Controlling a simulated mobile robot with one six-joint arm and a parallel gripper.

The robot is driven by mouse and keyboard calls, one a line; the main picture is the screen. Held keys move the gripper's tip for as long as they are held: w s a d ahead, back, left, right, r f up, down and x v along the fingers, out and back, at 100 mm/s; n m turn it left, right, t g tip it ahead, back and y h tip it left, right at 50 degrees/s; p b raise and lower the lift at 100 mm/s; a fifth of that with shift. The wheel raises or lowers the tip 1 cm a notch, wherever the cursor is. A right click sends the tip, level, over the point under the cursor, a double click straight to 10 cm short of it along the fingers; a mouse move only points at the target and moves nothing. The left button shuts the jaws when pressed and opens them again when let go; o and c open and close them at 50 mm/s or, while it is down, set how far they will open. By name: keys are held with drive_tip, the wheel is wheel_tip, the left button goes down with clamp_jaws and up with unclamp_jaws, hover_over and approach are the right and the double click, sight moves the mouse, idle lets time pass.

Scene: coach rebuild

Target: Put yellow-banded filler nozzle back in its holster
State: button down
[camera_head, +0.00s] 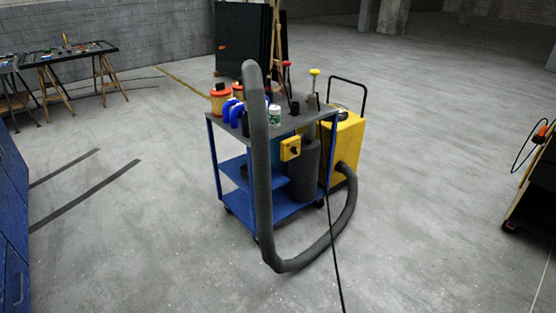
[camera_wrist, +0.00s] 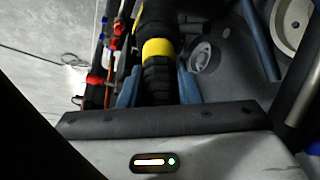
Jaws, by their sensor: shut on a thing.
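In the wrist view, a black ribbed nozzle with a yellow band (camera_wrist: 158,48) runs from the top centre down toward my gripper (camera_wrist: 158,86). Blue finger pads sit on both sides of it, and my gripper is shut on it. The nozzle's far end is cut off by the top of the frame. In the head view I cannot make out my gripper or the nozzle clearly. A blue-framed cart (camera_head: 228,167) stands in the middle there. I cannot tell which part is the holster.
A thick dark hose (camera_head: 262,170) loops in front of the cart to a yellow machine (camera_head: 347,143). A black cable (camera_head: 334,240) crosses the floor. Red and orange parts (camera_wrist: 96,78) lie left of the nozzle; a small grey round fitting (camera_wrist: 203,56) is at its right. Open floor surrounds the cart.

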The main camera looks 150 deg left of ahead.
drive_tip(key=shift+r+p, duration=1.35)
drive_tip(key=shift+r, duration=0.9)
